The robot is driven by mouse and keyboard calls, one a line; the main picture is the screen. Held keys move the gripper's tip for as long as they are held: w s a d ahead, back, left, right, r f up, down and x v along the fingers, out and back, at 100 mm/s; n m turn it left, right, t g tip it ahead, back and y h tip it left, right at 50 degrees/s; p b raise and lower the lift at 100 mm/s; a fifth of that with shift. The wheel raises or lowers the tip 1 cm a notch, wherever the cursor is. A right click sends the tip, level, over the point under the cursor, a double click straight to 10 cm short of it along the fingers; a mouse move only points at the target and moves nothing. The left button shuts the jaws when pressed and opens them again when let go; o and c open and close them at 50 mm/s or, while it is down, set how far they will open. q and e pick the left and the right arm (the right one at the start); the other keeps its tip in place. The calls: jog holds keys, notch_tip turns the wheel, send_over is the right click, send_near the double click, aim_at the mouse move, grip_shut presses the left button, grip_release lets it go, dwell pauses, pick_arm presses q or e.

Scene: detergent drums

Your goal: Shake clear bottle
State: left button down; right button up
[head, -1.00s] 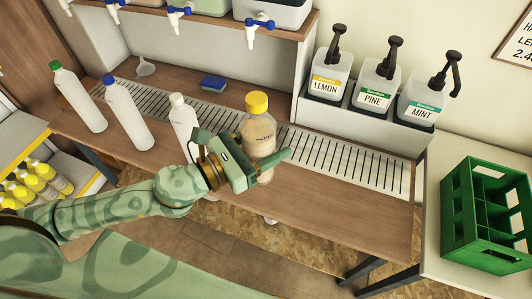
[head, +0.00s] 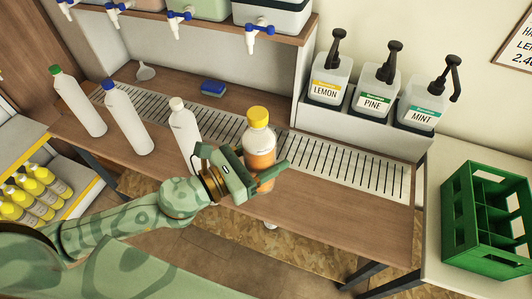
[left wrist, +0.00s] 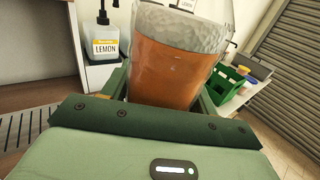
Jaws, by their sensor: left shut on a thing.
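The clear bottle (head: 260,141) has a yellow cap and holds orange liquid. My left gripper (head: 259,176) is shut around its lower part and hides some of it. The bottle looks nearly upright, over the front part of the wooden counter; I cannot tell whether its base touches the counter. In the left wrist view the bottle (left wrist: 170,70) stands between the fingers, with orange liquid below and a pale, frothy-looking band above it. Its cap is out of that view. My right gripper is not in view.
Several white bottles (head: 127,122) stand to the left along the metal drain grate (head: 340,160). Pump bottles labelled lemon (head: 328,80), pine and mint stand behind on the right. A blue sponge (head: 213,88) lies at the back. A green crate (head: 475,235) stands at far right.

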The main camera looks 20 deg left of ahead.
aim_at(267, 146)
pick_arm(q)
jog(key=f, duration=0.3)
jog(key=shift+s+d+f, duration=0.15)
jog(key=shift+s, duration=0.05)
jog(key=shift+s+d+r, duration=0.15)
jog(key=shift+r, duration=0.15)
notch_tip(267, 146, up, 7)
jog(key=shift+f, duration=0.2)
notch_tip(267, 146, down, 7)
jog(key=shift+f, duration=0.2)
jog(key=shift+r, duration=0.15)
jog(key=shift+w+a, duration=0.2)
jog(key=shift+s, duration=0.1)
jog(key=shift+d, duration=0.1)
